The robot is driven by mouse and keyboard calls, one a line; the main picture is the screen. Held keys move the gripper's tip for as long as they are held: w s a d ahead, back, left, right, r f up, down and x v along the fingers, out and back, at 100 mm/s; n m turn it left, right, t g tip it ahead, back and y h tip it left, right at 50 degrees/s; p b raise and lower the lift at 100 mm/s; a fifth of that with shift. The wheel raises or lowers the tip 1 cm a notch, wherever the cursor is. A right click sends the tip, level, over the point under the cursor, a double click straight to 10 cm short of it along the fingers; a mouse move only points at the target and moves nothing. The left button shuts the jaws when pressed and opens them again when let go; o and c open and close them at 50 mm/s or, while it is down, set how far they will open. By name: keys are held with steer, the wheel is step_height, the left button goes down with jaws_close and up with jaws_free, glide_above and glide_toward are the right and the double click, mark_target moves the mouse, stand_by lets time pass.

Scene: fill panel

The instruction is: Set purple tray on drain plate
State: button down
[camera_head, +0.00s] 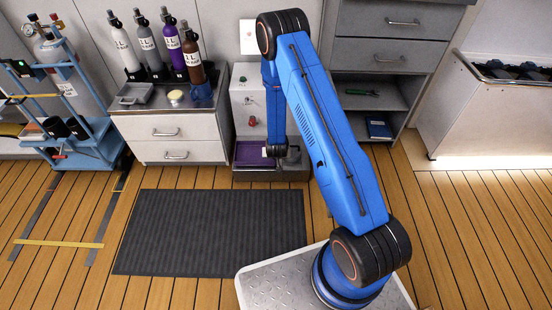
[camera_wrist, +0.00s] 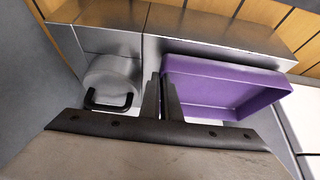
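The purple tray (camera_head: 249,154) is at the low ledge at the foot of the grey panel. It also shows in the wrist view (camera_wrist: 218,88), roughly level, over the right part of a grey metal plate (camera_wrist: 215,28), which looks like the drain plate. My gripper (camera_head: 276,151) is down at the tray's right side. In the wrist view its two fingers (camera_wrist: 162,82) are close together at the tray's left wall, which appears pinched between them. The exact contact and the tray's underside are hidden.
A grey cylinder with a black handle (camera_wrist: 112,85) stands close left of the fingers in the wrist view. The grey panel (camera_head: 247,90) rises behind the tray. A drawer cabinet (camera_head: 170,135) with bottles is to its left. The dark floor mat (camera_head: 215,230) is clear.

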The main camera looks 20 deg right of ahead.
steer(key=shift+f, duration=0.25)
steer(key=c, duration=2)
jaws_free()
steer(key=shift+r, duration=0.1)
